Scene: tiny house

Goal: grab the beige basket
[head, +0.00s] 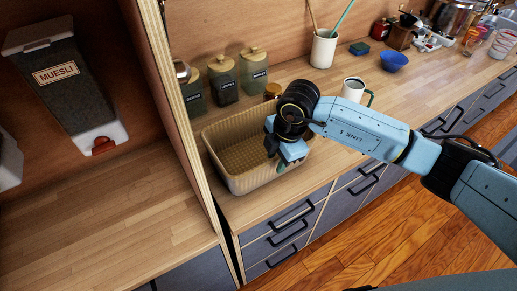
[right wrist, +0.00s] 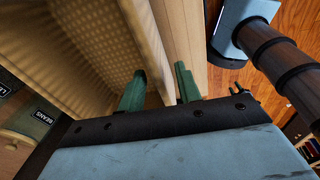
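The beige basket (head: 229,172) stands on the wooden counter next to the upright panel, and looks empty. In the right wrist view the basket's woven wall (right wrist: 85,45) fills the upper left. The two green fingers (right wrist: 160,82) are apart, with the basket's edge between them: one on the inner side, one on the outer side. I see no clear grip on the wall. My left gripper is in neither view.
Labelled jars (head: 223,82) and a small brown jar (head: 272,91) stand behind the basket. A white mug (head: 353,89) and a blue bowl (head: 393,61) are further right. The wooden panel (head: 178,120) closes off the left side. Drawers (head: 290,228) lie below the counter.

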